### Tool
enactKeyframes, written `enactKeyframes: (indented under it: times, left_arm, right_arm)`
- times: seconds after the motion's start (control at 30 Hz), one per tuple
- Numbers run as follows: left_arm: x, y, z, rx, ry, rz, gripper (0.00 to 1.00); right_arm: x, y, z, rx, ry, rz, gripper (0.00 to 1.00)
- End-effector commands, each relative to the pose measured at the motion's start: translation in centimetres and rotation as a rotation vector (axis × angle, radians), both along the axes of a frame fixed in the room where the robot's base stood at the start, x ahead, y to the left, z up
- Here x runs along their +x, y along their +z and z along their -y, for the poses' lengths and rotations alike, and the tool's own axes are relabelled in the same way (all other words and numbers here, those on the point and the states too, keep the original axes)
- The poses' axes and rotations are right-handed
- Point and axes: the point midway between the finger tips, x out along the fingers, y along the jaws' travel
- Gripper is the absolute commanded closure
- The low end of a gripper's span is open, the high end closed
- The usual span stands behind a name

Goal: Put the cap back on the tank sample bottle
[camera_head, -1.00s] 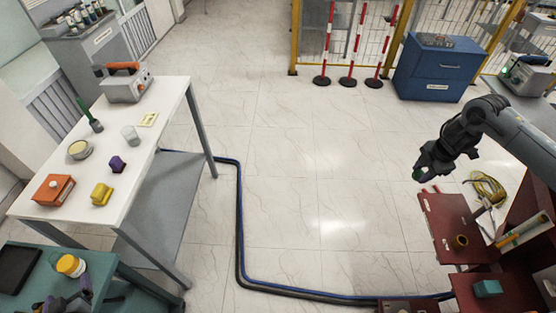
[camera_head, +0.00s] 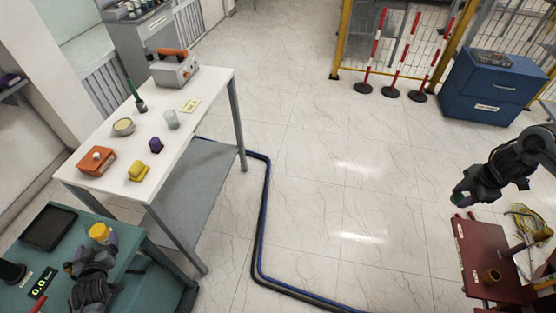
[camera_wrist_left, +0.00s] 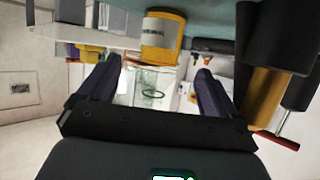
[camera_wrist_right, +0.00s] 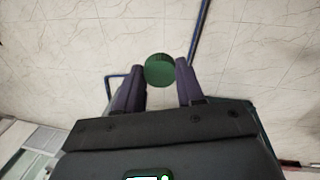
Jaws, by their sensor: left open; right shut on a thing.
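The sample bottle (camera_head: 100,233), with yellow contents and a pale label, stands on the teal bench at the lower left. In the left wrist view it (camera_wrist_left: 162,38) shows just beyond my fingers, with the bench at the top of the picture. A clear glass part with a greenish ring shows between the fingers; I cannot tell whether it belongs to this bottle. My left gripper (camera_head: 97,252) is open, close beside the bottle. My right gripper (camera_head: 463,199) is shut on the round green cap (camera_wrist_right: 160,70), far from the bottle, near the dark red cart.
The teal bench also holds a black tray (camera_head: 48,228) and a digital display (camera_head: 42,283). Open floor lies between bench and cart (camera_head: 485,250).

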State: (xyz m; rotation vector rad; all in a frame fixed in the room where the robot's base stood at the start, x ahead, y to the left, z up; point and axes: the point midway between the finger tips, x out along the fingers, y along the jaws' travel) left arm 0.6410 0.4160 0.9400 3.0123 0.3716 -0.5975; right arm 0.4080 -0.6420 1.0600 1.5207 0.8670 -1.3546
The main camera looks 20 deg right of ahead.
Motion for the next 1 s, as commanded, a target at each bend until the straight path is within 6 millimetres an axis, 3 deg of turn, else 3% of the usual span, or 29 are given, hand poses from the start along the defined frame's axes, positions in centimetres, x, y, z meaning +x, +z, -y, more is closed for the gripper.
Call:
enactKeyframes:
  times: [0.2,0.63,1.0]
  left_arm:
    - [1.5,-0.6,-0.4,0.000,0.001,0.000,0.07]
    - [1.9,-0.7,-0.5,0.000,0.001,0.000,0.07]
    - [5.8,-1.8,-1.4,0.000,0.001,-0.001,0.07]
  right_arm:
    - [0.0,-0.3,0.0,0.000,0.000,0.000,0.94]
    - [0.0,-0.3,0.0,0.000,0.000,0.000,0.94]
    - [0.0,-1.0,0.0,0.000,0.000,0.000,0.94]
